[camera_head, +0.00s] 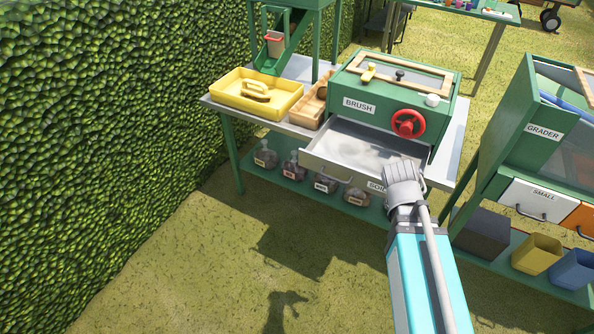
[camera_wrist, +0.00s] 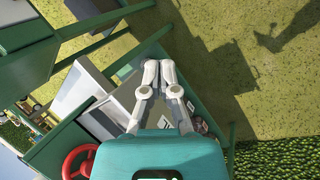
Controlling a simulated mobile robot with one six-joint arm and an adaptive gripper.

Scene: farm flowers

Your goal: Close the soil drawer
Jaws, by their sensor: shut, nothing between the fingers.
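The soil drawer (camera_head: 368,150) is pulled out of the green box marked BRUSH (camera_head: 357,90), and its grey inside shows.
A red wheel (camera_head: 408,124) is on the box front above the drawer. A yellow tray (camera_head: 256,93) and wooden tray (camera_head: 312,103) stand left on the table. Several jars (camera_head: 266,157) sit on the lower shelf. The grader (camera_head: 540,130) stands right. Grass in front is clear.

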